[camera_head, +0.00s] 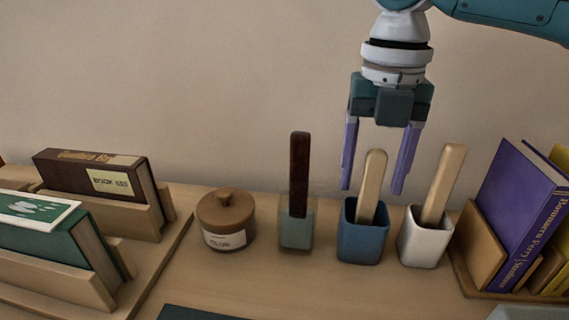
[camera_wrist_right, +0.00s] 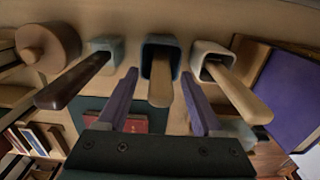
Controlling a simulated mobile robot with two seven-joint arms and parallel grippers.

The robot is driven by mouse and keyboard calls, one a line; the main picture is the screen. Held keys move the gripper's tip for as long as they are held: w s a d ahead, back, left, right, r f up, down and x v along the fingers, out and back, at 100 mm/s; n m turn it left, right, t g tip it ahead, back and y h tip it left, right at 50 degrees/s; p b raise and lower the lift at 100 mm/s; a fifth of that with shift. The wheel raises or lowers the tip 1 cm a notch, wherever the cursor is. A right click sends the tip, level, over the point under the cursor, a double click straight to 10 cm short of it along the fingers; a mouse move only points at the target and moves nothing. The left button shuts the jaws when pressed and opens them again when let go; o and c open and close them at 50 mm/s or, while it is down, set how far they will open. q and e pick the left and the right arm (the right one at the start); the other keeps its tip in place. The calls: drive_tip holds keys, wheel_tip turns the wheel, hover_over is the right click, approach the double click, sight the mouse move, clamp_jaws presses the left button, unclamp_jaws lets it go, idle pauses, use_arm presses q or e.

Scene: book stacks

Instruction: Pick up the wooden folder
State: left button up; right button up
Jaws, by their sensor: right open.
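Three flat sticks that look like folders stand in cups. A light wooden folder (camera_head: 373,185) leans slightly in a blue cup (camera_head: 363,245). A second light wooden one (camera_head: 441,185) tilts right in a white cup (camera_head: 425,245). A dark brown one (camera_head: 299,175) stands in a grey-green cup (camera_head: 296,235). My right gripper (camera_head: 372,191) points down, open, with its purple fingers on either side of the folder in the blue cup. In the right wrist view this folder (camera_wrist_right: 161,82) lies between the fingers (camera_wrist_right: 160,73), with gaps visible at both sides. My left gripper is not in view.
A round lidded wooden pot (camera_head: 226,220) stands left of the cups. Books in wooden holders (camera_head: 110,190) are at the left. A rack with purple (camera_head: 520,210) and yellow books is close on the right. The wall is behind.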

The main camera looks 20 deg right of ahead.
sight(367, 204)
wheel_tip(367, 204, down, 3)
drive_tip(key=shift+s+r, duration=0.1)
clamp_jaws()
idle(0.5)
